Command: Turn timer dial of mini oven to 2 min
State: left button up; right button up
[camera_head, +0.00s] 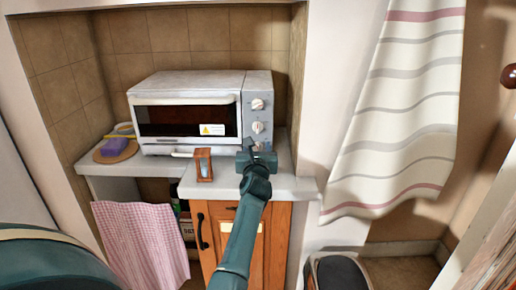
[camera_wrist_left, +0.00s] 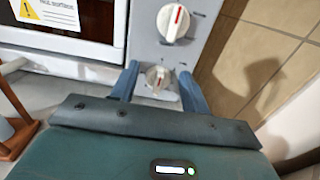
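The white mini oven (camera_head: 188,83) stands on the counter in the tiled niche, its door shut. Its right-hand panel (camera_head: 257,87) has white dials; the upper dial (camera_head: 257,104) and middle dial (camera_head: 257,127) show in the head view. My left gripper (camera_head: 257,150) is in front of the panel's lower end and hides what is behind it. In the left wrist view, the lowest dial (camera_wrist_left: 158,77) appears between the open fingers of my left gripper (camera_wrist_left: 158,80), with a red pointer mark; contact cannot be told. Above it is another dial (camera_wrist_left: 173,22). My right gripper is not in view.
A wooden hourglass (camera_head: 204,164) stands on the counter (camera_head: 228,183) left of my gripper. A purple sponge (camera_head: 114,146) lies on a round board further left. A pink checked towel (camera_head: 143,240) hangs below. The niche's tiled side wall (camera_wrist_left: 262,50) is close right of the panel.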

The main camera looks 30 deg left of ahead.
pick_arm(q)
jog(key=c, duration=0.8)
jog(key=shift+r+m+p, duration=0.15)
jog(key=shift+m+p, duration=0.45)
jog(key=shift+p, duration=0.05)
jog(key=shift+c, duration=0.2)
jog(key=shift+w+d+m+p, duration=0.1)
jog(key=shift+d+m+p, duration=0.05)
jog(key=shift+m+p, duration=1.25)
jog(key=shift+m, duration=0.3)
jog(key=shift+w+d+m+p, duration=0.1)
jog(key=shift+d+m+p, duration=0.05)
jog(key=shift+m+p, duration=0.55)
jog(key=m, duration=0.1)
jog(key=m+p, duration=0.1)
jog(key=m, duration=0.1)
jog(key=shift+w+d+f+m+p, duration=0.15)
jog(key=shift+f+m+p, duration=0.1)
jog(key=shift+m+p, duration=0.15)
jog(key=shift+f+m, duration=0.1)
jog(key=shift+m, duration=0.3)
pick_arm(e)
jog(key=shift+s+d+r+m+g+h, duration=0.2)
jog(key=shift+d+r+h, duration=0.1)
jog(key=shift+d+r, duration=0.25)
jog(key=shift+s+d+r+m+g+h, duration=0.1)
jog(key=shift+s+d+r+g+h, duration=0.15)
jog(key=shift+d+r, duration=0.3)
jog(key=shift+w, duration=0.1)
